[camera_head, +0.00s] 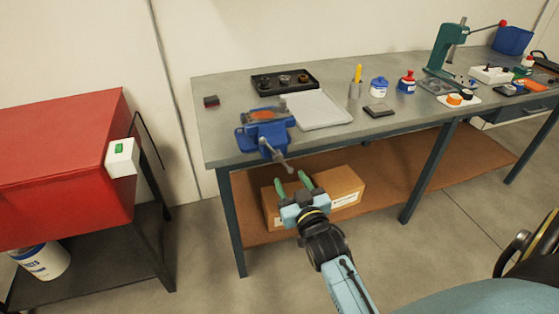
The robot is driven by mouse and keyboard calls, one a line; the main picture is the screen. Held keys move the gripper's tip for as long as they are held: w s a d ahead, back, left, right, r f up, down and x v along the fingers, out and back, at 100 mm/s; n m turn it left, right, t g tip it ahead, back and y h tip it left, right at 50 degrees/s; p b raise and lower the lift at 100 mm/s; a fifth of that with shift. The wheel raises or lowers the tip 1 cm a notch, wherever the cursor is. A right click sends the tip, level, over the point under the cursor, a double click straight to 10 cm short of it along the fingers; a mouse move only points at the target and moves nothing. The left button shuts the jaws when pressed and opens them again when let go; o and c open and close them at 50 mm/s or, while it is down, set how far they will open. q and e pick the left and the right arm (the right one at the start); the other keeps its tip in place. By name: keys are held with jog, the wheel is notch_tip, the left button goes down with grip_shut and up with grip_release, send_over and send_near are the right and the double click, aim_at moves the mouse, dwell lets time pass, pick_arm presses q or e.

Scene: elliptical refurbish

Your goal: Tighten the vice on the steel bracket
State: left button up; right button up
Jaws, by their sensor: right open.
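The blue vice (263,130) is fixed at the front left edge of the workbench. A reddish-brown piece (262,114) shows between its jaws; it is too small to tell whether this is the steel bracket. The vice's grey handle (273,155) sticks out in front of the bench edge, slanting down to the right. My right gripper (291,184) is open and empty, with two green fingers pointing up, below and slightly right of the handle and apart from it. My left gripper is not in view.
The grey workbench (225,135) carries a black parts tray (285,80), a pale tray (322,112), bottles and a green press (446,52). A cardboard box (345,190) sits on the lower shelf.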

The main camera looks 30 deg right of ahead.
aim_at(279, 159)
jog(key=b+x, duration=0.1)
jog(key=x, duration=0.8)
jog(key=shift+w, duration=0.35)
grip_shut()
